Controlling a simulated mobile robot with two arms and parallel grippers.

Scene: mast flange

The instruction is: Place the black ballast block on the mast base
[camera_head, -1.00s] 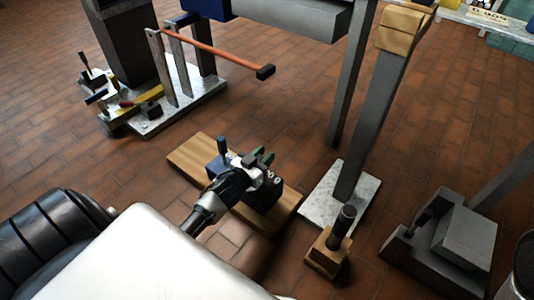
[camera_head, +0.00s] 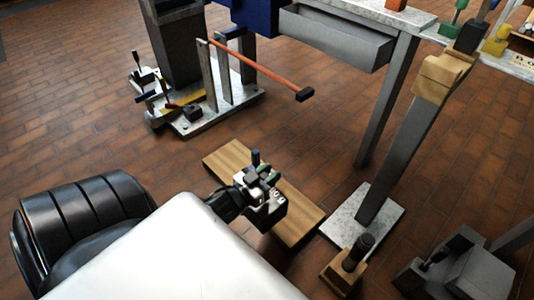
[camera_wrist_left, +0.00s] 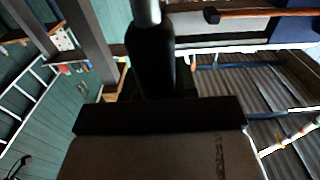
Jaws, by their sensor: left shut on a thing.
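My left gripper (camera_head: 260,186) is shut on the black ballast block (camera_head: 273,212), which has pale markings on its face. In the head view they show in front of a wooden board (camera_head: 300,205) on the floor; I cannot tell the height between them. In the left wrist view a dark block edge (camera_wrist_left: 160,115) and a marked face fill the lower middle; the fingertips are not clear there. A grey leaning post stands on a pale square plate (camera_head: 380,228), right of the gripper. A thick dark column stands on another metal plate (camera_head: 235,98) at the back left. I cannot tell which is the mast base. My right gripper is not seen.
The back-left plate carries clamps, upright bars and an orange-handled rod (camera_head: 260,68). A wooden block with a dark handle (camera_head: 340,272) stands at the lower right, near a grey machine (camera_head: 460,275). A bench with a drawer (camera_head: 335,38) is behind. Brick floor is bare at left.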

